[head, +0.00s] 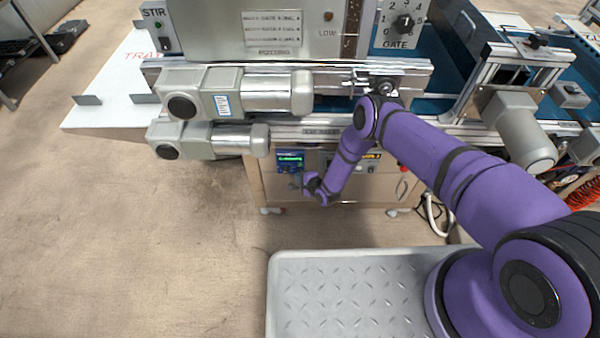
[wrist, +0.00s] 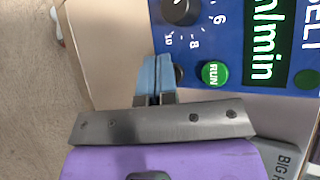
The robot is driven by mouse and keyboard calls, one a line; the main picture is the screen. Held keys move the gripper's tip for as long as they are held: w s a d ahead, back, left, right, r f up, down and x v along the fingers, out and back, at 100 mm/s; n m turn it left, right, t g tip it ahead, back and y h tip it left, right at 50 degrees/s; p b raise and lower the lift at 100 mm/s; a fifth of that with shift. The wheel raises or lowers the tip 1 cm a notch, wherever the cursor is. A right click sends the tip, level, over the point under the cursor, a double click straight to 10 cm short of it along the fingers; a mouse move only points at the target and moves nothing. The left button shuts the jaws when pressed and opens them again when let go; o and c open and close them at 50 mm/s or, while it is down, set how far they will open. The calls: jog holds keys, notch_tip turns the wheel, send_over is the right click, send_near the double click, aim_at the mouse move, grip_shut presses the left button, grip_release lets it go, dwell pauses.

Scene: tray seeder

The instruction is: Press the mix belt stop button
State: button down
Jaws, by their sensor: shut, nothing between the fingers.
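A blue control panel (wrist: 230,40) with part of the word "BELT" fills the upper right of the wrist view. It shows a green RUN button (wrist: 213,73), and a dark round part (wrist: 179,74) peeks out just right of my fingertips, mostly hidden. I cannot tell if that part is the stop button; no stop label is readable. My gripper (wrist: 157,76) is shut and empty, its blue fingertips over the panel's left edge; contact cannot be told. In the head view the small blue panel (head: 290,156) is on the cabinet front, with my gripper (head: 297,182) just below it.
A black dial knob (wrist: 180,10) and a green-lettered display (wrist: 264,42) are on the panel. Two grey motors (head: 225,92) (head: 210,139) jut out above the cabinet. A STIR box (head: 157,28) is at upper left.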

jog(key=shift+s, duration=0.4)
jog(key=s, duration=0.6)
jog(key=shift+a, duration=0.15)
dwell(1.0)
